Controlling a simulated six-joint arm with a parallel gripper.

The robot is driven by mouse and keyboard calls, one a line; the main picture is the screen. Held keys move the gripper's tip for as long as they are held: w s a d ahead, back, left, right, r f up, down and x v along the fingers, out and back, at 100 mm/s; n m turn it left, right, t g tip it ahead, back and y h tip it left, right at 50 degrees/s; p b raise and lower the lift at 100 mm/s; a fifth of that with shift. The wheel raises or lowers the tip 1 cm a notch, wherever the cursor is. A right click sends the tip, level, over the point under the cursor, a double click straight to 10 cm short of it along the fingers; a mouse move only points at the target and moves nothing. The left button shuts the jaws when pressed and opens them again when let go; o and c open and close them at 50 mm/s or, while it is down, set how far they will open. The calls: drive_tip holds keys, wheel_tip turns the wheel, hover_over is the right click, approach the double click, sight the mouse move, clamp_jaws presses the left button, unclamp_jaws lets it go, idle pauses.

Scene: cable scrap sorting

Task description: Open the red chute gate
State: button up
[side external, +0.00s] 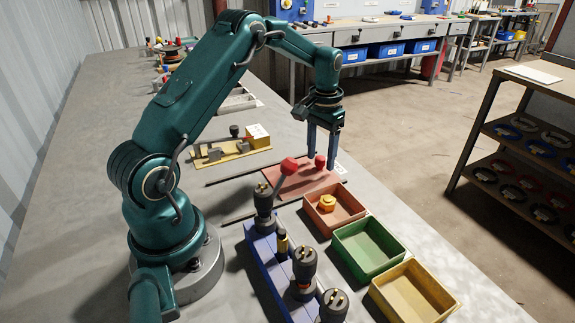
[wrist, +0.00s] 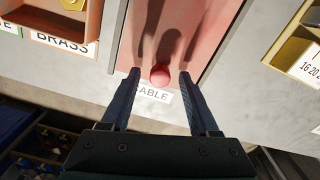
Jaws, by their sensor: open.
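The red chute gate (side external: 290,182) is a flat red plate lying between two dark rails on the bench. A round red knob (side external: 320,160) stands near its far right end. In the wrist view the gate (wrist: 200,30) runs up from the bench edge, and the knob (wrist: 160,75) shows between my fingertips. My gripper (side external: 322,156) points down at the knob, open, with one finger on each side. In the wrist view my gripper (wrist: 159,74) shows a gap between each finger and the knob. Whether the fingertips reach the knob's height is hard to tell.
A red tray (side external: 348,217) with a brass fitting, a green tray (side external: 392,247) and a yellow tray (side external: 437,290) line the bench's right edge. A lever with a red ball (side external: 288,166) leans over the gate. A yellow fixture (side external: 222,157) sits behind. A label (wrist: 155,96) reads "CABLE".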

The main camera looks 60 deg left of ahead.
clamp_jaws()
idle(1.4)
